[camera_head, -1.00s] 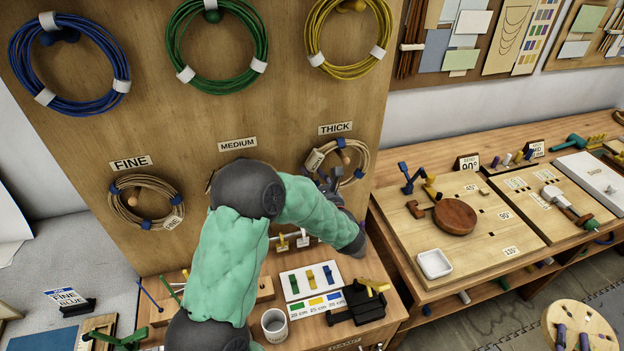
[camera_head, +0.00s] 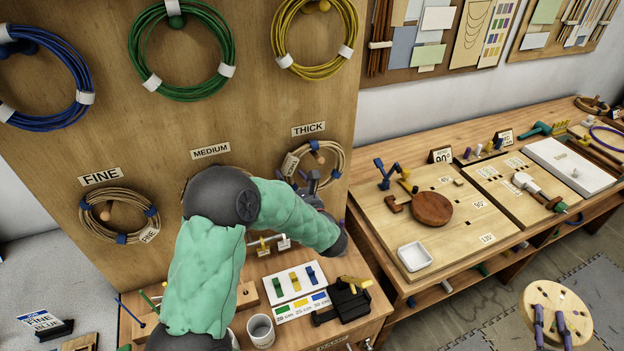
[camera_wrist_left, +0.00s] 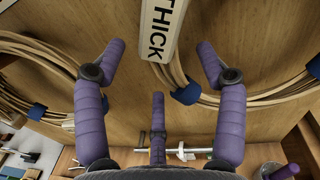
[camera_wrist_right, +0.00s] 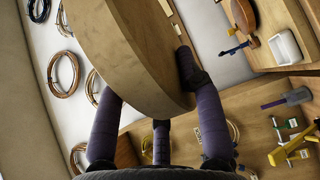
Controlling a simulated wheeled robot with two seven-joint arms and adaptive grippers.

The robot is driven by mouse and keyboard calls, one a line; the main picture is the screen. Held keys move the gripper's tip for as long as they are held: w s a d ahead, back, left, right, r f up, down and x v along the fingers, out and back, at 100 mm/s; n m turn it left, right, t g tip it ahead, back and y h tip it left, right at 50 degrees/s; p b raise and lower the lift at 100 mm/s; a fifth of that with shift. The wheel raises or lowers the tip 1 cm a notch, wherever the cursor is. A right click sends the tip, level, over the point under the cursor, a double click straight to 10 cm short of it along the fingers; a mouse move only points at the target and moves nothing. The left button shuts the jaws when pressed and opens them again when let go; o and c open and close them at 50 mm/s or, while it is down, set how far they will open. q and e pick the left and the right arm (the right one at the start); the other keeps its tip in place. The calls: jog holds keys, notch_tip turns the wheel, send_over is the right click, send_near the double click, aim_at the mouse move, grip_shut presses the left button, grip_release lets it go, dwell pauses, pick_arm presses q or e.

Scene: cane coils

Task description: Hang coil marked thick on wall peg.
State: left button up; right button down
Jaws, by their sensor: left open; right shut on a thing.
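The thick cane coil (camera_head: 335,176) hangs against the wooden panel below the THICK label, around a wooden peg (camera_head: 315,146). Its white THICK tag (camera_wrist_left: 162,28) and a blue tie (camera_wrist_left: 186,94) show close up in the left wrist view. My left gripper (camera_head: 313,182) is at the coil's lower part, and covers some of it. In the left wrist view its fingers (camera_wrist_left: 156,62) are spread with the tag between them, and they grip nothing. My right gripper (camera_head: 551,325) is shut on a round wooden disc (camera_head: 553,295), away from the panel.
The fine coil (camera_head: 83,218) hangs at left. The medium coil is mostly behind my left arm. Blue, green (camera_head: 228,60) and yellow coils hang above. A small bench below holds a cup (camera_head: 261,331) and a black fixture (camera_head: 342,301). A long workbench (camera_head: 392,230) stands at right.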

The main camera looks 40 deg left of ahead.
pick_arm(q)
jog(key=v, duration=1.1)
jog(key=s+d+f+n+g+h, duration=0.1)
jog(key=s+d+f+g+h, duration=0.2)
jog(key=f, duration=0.7)
jog(key=s+f+n+g+h, duration=0.1)
jog(key=s+f+g+h, duration=0.3)
jog(key=f, duration=0.5)
jog(key=s+d+f+n+g+h, duration=0.2)
jog(key=s+d+f+n+h, duration=0.3)
jog(key=d, duration=0.3)
jog(key=s+d+f+n+g+h, duration=0.2)
jog(key=s+d+f+n+h, duration=0.15)
jog(key=s+d+f, duration=0.45)
jog(key=w+d+f+n+t+h, duration=0.1)
jog(key=w+d+f+n+h, duration=0.15)
jog(key=d+n+h, duration=0.55)
jog(key=w+d+f+n+t+y+b, duration=0.1)
jog(key=w+f+n+t+b, duration=0.1)
jog(key=f+b, duration=0.2)
jog(key=w+d+f+n+t+y+b, duration=0.2)
jog(key=w+f+b, duration=0.1)
jog(key=f, duration=0.5)
jog(key=shift+f+b, duration=0.25)
jog(key=shift+b, duration=0.65)
pick_arm(e)
notch_tip(320, 180, down, 9)
jog(key=shift+r, duration=0.15)
